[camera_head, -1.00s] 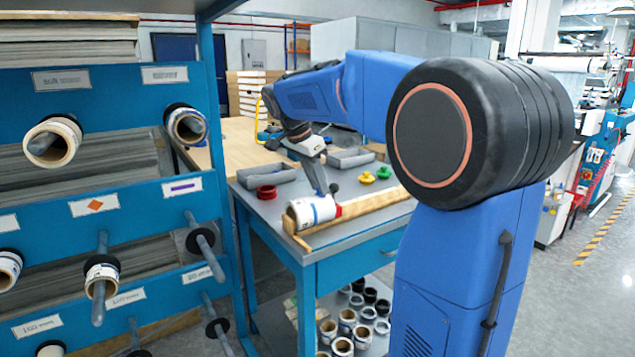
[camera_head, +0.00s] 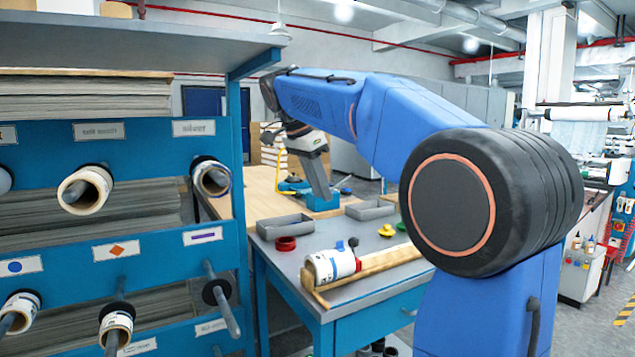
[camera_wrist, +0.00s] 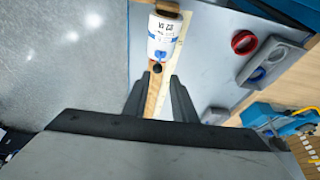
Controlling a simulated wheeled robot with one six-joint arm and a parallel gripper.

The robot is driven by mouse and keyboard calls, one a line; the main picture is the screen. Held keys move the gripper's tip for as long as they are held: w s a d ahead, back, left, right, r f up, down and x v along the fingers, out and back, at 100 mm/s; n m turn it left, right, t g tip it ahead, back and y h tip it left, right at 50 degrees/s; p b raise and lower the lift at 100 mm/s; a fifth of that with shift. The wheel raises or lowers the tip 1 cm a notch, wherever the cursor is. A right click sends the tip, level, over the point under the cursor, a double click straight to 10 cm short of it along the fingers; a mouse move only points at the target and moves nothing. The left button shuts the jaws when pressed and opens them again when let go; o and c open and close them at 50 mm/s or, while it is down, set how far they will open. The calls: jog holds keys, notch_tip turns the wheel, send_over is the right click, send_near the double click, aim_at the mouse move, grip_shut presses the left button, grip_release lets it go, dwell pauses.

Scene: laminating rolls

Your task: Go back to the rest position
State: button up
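My gripper (camera_wrist: 158,82) is open in the wrist view, its two dark fingers apart with nothing between them. A white roll with blue and black print (camera_wrist: 163,38) lies beyond the fingertips. In the head view the roll (camera_head: 328,266) rests on a wooden cradle (camera_head: 385,262) on the grey-topped blue table. A red part and a dark knob show at its right end. My gripper (camera_head: 320,183) hangs above and behind the roll, clear of it; its fingertips are hard to make out there.
A blue rack (camera_head: 60,220) with several rolls on pegs stands close at the left. Grey trays (camera_head: 287,228), a red ring (camera_head: 285,243), and yellow (camera_head: 387,230) and green pieces are on the table. A wooden-topped bench (camera_head: 262,203) lies behind. Open floor shows at the right.

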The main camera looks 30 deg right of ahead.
jog(key=s+a+f+n+t+y, duration=0.1)
jog(key=s+a+f+n, duration=0.2)
jog(key=s+f, duration=0.7)
jog(key=s+a+f+n+t+y, duration=0.2)
jog(key=s+a+f+n, duration=0.1)
jog(key=s+f+n, duration=0.5)
jog(key=s+a+f+n+t+y, duration=0.1)
jog(key=s+a+f+n, duration=0.2)
jog(key=s+f+n, duration=0.3)
jog(key=s+f, duration=0.5)
jog(key=f, duration=0.2)
jog(key=shift+s+f, duration=0.15)
jog(key=shift+s, duration=0.15)
